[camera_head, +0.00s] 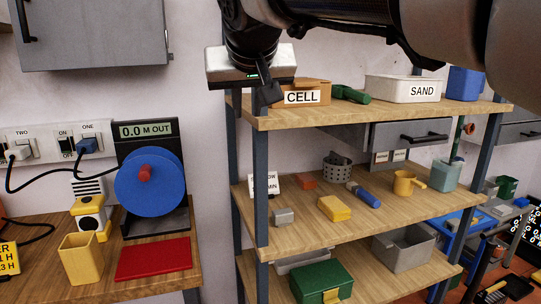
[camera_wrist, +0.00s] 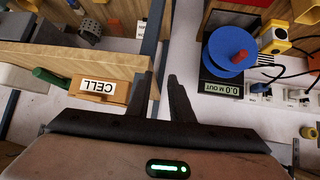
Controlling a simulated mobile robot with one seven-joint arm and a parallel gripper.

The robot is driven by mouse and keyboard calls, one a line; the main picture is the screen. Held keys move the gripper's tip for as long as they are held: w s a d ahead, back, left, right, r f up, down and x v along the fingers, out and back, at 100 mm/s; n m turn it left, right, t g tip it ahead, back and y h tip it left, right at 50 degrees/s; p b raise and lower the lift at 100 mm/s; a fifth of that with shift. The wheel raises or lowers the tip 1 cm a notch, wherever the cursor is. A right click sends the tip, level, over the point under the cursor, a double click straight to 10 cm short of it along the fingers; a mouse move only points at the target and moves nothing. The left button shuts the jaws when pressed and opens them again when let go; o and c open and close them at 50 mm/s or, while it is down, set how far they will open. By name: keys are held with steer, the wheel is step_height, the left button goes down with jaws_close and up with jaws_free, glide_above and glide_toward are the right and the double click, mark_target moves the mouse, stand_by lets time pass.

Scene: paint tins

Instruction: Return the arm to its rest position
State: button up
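My arm (camera_head: 350,20) reaches in from the upper right of the head view and is bent downward at its end. My gripper (camera_head: 266,88) hangs in front of the shelf unit's top-left corner, close to the box labelled CELL (camera_head: 305,93). In the wrist view, my gripper (camera_wrist: 160,76) shows two dark fingers with a narrow gap and nothing held between them. The CELL box (camera_wrist: 98,88) appears there upside down, just left of the fingers. Whether the fingers touch the shelf edge I cannot tell.
The wooden shelf unit (camera_head: 335,211) holds a SAND bin (camera_head: 402,89), a green object (camera_head: 350,94) and several small items. A grey wall cabinet (camera_head: 92,33) hangs at upper left. The blue reel (camera_head: 150,183) stands on the left bench. Bare wall lies between reel and shelves.

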steer(key=s+d+f+m+g+h, duration=0.1)
steer(key=s+d+f+g, duration=0.1)
steer(key=s+d+f, duration=0.9)
steer(key=s+d+f+m+g, duration=0.1)
steer(key=s+d+f+g, duration=0.1)
steer(key=s+d+f, duration=0.8)
step_height(320, 180, up, 23)
steer(key=s+a+p, duration=0.2)
steer(key=p, duration=2.6)
steer(key=shift+s+a+g, duration=0.3)
steer(key=shift+s+a, duration=0.05)
